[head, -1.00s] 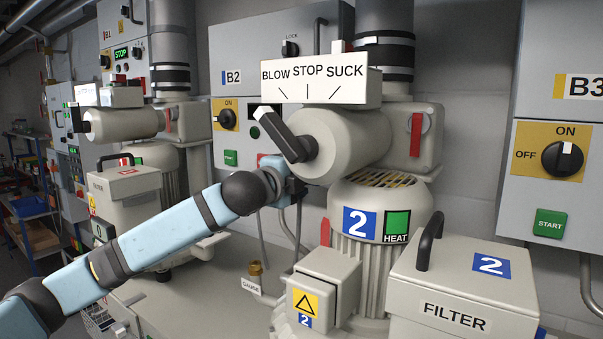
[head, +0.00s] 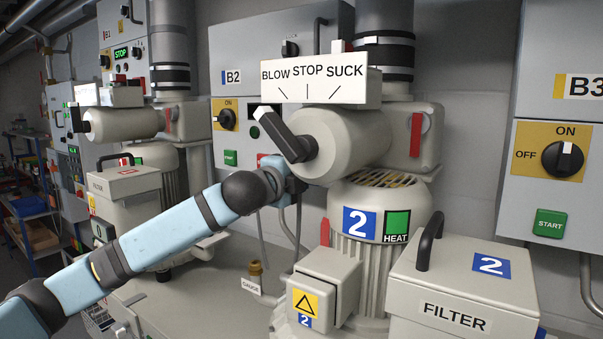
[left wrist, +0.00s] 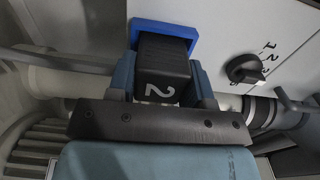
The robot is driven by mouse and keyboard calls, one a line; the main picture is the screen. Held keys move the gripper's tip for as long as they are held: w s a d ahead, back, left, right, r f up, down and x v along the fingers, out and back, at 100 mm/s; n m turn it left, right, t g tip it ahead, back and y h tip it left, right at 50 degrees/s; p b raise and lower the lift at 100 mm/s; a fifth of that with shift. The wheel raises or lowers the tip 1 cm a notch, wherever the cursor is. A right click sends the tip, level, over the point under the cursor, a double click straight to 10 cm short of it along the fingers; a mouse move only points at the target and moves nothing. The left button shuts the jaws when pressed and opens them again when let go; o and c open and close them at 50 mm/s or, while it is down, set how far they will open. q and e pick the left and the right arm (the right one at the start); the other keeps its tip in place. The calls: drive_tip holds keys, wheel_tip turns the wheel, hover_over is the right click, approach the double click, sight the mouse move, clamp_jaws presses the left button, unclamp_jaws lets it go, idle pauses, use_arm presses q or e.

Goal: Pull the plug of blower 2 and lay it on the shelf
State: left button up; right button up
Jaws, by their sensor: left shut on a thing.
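A black plug (left wrist: 162,80) with a white 2 is in the left wrist view, at the upper middle. A blue socket frame (left wrist: 165,30) surrounds its far end on the grey cabinet; I cannot tell how deep the plug sits. My left gripper (left wrist: 166,88) is shut on the plug, one finger on each side. In the head view my left gripper (head: 292,187) is partly hidden behind the black lever of blower 2 (head: 340,145), and the plug does not show. My right gripper is not in view. I cannot make out the shelf for the plug.
The black lever (head: 283,135) of blower 2 juts out close above my left gripper. Cables (head: 298,225) hang beneath it. The filter box (head: 450,290) stands at the front right. A rotary switch (left wrist: 245,69) sits right of the plug. Blower 1 (head: 130,125) stands at left.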

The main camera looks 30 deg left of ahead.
use_arm(q)
drive_tip(key=shift+f, duration=0.1)
idle(0.3)
drive_tip(key=s, duration=0.6)
drive_tip(key=shift+s+a, duration=0.15)
drive_tip(key=shift+a, duration=0.25)
idle(0.4)
drive_tip(key=s+a+b, duration=0.2)
drive_tip(key=s+b, duration=0.1)
drive_tip(key=s, duration=1.2)
drive_tip(key=shift+s+a+b, duration=0.15)
drive_tip(key=shift+s+b, duration=0.15)
drive_tip(key=shift+s, duration=0.1)
idle(0.9)
